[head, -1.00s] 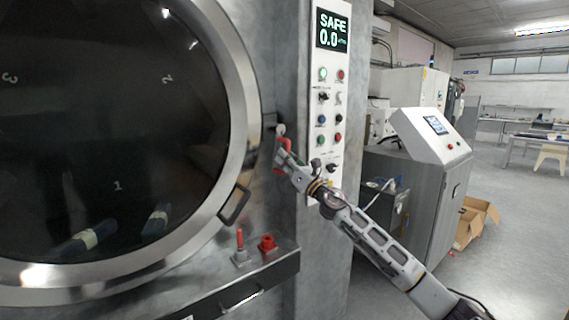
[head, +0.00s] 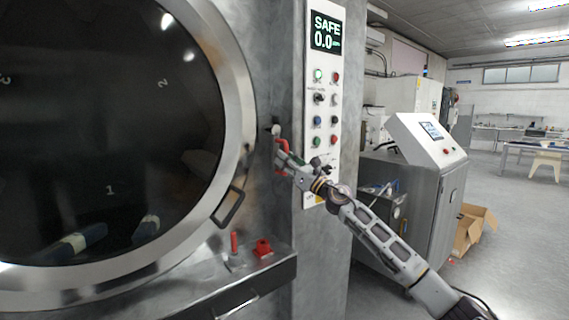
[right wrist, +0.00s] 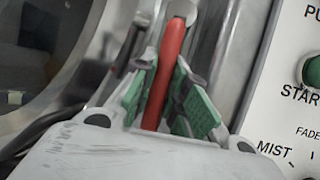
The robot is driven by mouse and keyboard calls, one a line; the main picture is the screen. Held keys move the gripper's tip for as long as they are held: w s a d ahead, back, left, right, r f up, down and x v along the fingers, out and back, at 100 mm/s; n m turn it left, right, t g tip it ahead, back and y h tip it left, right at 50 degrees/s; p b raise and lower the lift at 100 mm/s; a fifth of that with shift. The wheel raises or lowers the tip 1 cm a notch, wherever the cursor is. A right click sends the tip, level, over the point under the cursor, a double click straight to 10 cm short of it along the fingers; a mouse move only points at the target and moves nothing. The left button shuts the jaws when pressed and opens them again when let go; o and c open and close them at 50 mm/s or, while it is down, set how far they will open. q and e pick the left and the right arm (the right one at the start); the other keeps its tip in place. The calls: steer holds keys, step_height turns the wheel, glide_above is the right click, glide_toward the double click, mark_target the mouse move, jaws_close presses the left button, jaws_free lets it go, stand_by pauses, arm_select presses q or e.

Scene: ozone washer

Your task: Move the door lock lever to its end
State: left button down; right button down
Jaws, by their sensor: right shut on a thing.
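The door lock lever is a red handle (head: 282,156) on the metal wall, just right of the big round door (head: 237,70). In the right wrist view the red lever (right wrist: 166,70) runs upright, slightly tilted, from a grey pivot at the top down between the green finger pads. My right gripper (head: 284,160) is shut on the lever; its fingers (right wrist: 168,100) lie on both sides of it. The lever's lower end is hidden by the gripper body. My left gripper is not in view.
A control panel (head: 322,110) with buttons and a "SAFE 0.0" display stands close right of the lever. The door handle (head: 229,207) is below left. A ledge (head: 215,285) carries a red-handled valve (head: 235,243) and a red part (head: 262,248).

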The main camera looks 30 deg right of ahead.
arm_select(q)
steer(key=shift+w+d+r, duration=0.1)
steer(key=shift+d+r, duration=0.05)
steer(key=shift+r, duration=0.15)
arm_select(e)
steer(key=c, duration=1.4)
jaws_free()
steer(key=shift+d, duration=0.1)
steer(key=shift+s+f, duration=0.15)
steer(key=shift+s, duration=0.1)
steer(key=shift+v, duration=5.7)
steer(key=shift+d, duration=0.1)
